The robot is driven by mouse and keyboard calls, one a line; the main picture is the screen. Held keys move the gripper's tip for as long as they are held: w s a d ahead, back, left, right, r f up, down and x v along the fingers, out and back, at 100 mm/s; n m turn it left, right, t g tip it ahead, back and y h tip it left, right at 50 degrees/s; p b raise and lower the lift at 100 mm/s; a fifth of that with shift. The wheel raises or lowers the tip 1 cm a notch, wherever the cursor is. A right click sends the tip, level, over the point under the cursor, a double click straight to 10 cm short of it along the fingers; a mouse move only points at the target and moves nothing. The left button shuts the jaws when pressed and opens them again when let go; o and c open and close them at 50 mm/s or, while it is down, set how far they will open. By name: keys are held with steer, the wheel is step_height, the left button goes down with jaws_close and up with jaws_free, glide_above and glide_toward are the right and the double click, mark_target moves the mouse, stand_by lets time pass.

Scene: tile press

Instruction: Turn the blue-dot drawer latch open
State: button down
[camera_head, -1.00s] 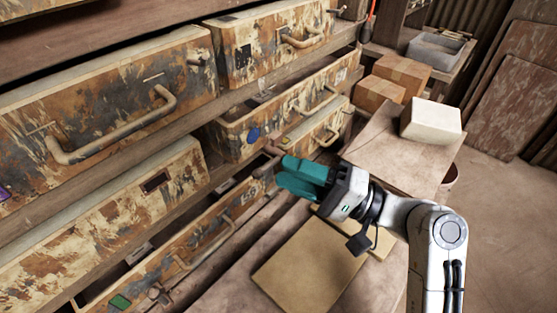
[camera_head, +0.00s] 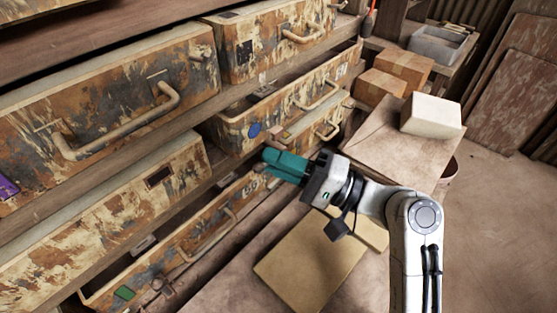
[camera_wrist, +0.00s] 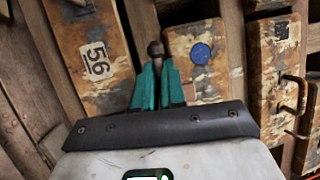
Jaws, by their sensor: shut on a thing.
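The blue dot (camera_head: 254,130) marks a rusty, cream-painted drawer in the middle of the rack. It also shows in the wrist view (camera_wrist: 201,53), right of my fingers. A brown rusty latch (camera_wrist: 155,49) with a rounded end sticks out beside that drawer front, to the left of the dot. My gripper (camera_wrist: 155,68) has its teal fingers closed on the latch, one on each side, with the latch end showing beyond the tips. In the head view my gripper (camera_head: 268,159) is just below the blue-dot drawer, and the fingers hide the latch there.
A drawer labelled 56 (camera_wrist: 97,62) is left of the latch. A green-dot drawer (camera_head: 124,293) is lower left and a purple-marked one (camera_head: 8,187) is at the far left. A bench with flat boards (camera_head: 308,262) lies below my arm. Open floor (camera_head: 490,240) is at right.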

steer(key=shift+f+n+b, duration=0.2)
steer(key=shift+n+b, duration=0.2)
steer(key=shift+n, duration=0.1)
steer(key=c, duration=1.2)
jaws_free()
steer(key=shift+r, duration=0.1)
steer(key=shift+d, duration=0.1)
steer(key=b+v, duration=0.2)
steer(key=v, duration=0.8)
steer(key=shift+d, duration=0.35)
